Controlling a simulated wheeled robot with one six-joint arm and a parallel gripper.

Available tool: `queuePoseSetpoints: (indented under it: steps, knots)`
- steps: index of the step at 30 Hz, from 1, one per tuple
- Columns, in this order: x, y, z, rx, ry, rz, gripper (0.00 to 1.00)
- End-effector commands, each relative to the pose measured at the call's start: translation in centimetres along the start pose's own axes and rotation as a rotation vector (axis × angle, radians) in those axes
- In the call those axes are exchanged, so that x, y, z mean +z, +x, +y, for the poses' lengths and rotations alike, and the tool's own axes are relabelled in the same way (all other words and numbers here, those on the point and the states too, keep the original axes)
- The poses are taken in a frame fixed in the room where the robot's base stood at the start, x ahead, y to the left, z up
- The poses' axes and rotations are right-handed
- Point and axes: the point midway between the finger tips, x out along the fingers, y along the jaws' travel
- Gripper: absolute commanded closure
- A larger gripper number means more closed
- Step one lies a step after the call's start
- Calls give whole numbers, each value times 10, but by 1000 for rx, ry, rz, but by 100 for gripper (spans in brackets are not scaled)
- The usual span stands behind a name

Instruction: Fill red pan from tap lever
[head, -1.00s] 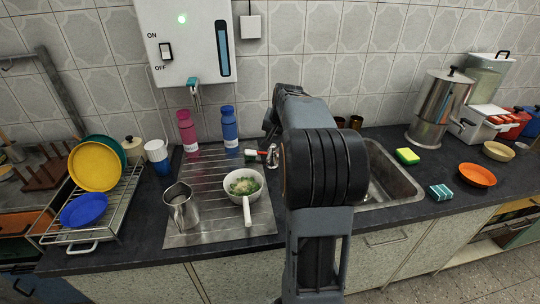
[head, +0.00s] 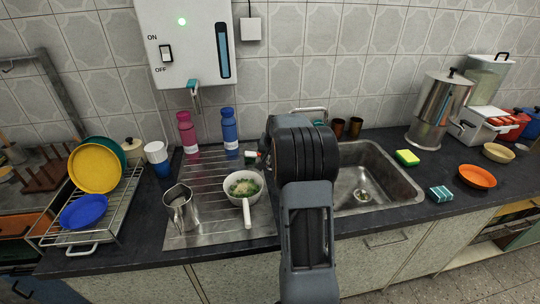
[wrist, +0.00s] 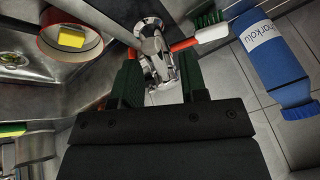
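My gripper (wrist: 160,85) shows in the wrist view with its two dark green fingers apart. The chrome tap (wrist: 150,42) lies in and beyond the gap between them; I cannot tell whether they touch it. A round red-rimmed pan (wrist: 44,44) with a yellow block inside shows upper left in the sink, partly cut off. In the head view my arm hides the gripper, the pan and most of the tap.
The steel sink (head: 390,180) is right of my arm. A white pan of food (head: 243,186) and a steel jug (head: 180,208) stand on the drainer at left. A blue bottle (head: 229,130) stands behind, near the tap. Two brown tumblers (head: 355,127) stand behind the sink.

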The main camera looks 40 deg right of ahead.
Motion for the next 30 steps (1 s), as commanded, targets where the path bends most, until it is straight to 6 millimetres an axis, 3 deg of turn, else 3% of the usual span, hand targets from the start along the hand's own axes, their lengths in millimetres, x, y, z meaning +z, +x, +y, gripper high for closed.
queuePoseSetpoints:
  steps: [6,18,30]
  knots:
    - [0,0,0,0,0,0,62]
    - [0,0,0,0,0,0,100]
    - [-2,-1,3,7,15,4,100]
